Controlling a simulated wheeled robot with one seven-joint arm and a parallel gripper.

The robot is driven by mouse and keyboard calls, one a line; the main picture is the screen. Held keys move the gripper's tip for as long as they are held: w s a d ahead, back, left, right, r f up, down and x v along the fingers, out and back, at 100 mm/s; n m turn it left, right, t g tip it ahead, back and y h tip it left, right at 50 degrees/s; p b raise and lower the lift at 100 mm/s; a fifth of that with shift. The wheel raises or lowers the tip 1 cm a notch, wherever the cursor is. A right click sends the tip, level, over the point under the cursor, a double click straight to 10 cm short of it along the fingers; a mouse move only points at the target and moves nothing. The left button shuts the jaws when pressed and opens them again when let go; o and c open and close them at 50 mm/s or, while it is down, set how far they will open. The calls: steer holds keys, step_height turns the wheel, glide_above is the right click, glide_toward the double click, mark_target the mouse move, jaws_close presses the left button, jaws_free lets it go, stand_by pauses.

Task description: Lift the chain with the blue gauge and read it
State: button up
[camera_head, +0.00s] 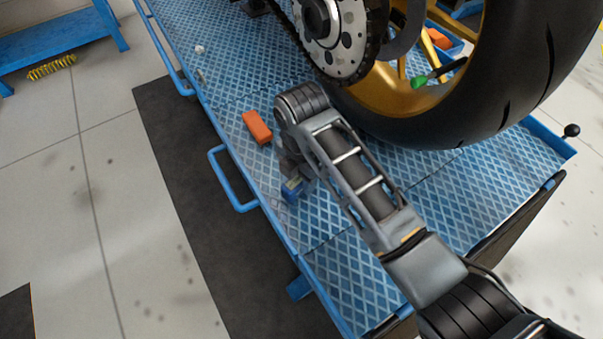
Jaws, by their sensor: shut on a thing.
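The blue gauge (291,190) is a small blue block at the left side of the blue lift platform, below the orange block. My gripper (292,174) points down at it and is shut on it; the fingertips are mostly hidden by my wrist and arm. I cannot tell whether the gauge touches the platform. No reading on it is legible. The dark chain (299,42) runs round the rear sprocket (335,22) at the top, apart from my gripper.
An orange block (257,127) lies on the platform (340,275) just above-left of my wrist. The large rear tyre (440,130) stands close on the right. A green-handled tool (420,82) shows behind the wheel.

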steer(key=shift+f, duration=0.55)
stand_by(0.6)
steer(key=o, duration=1.2)
steer(key=shift+o, duration=0.2)
step_height(320, 180, up, 8)
steer(key=shift+f, duration=0.1)
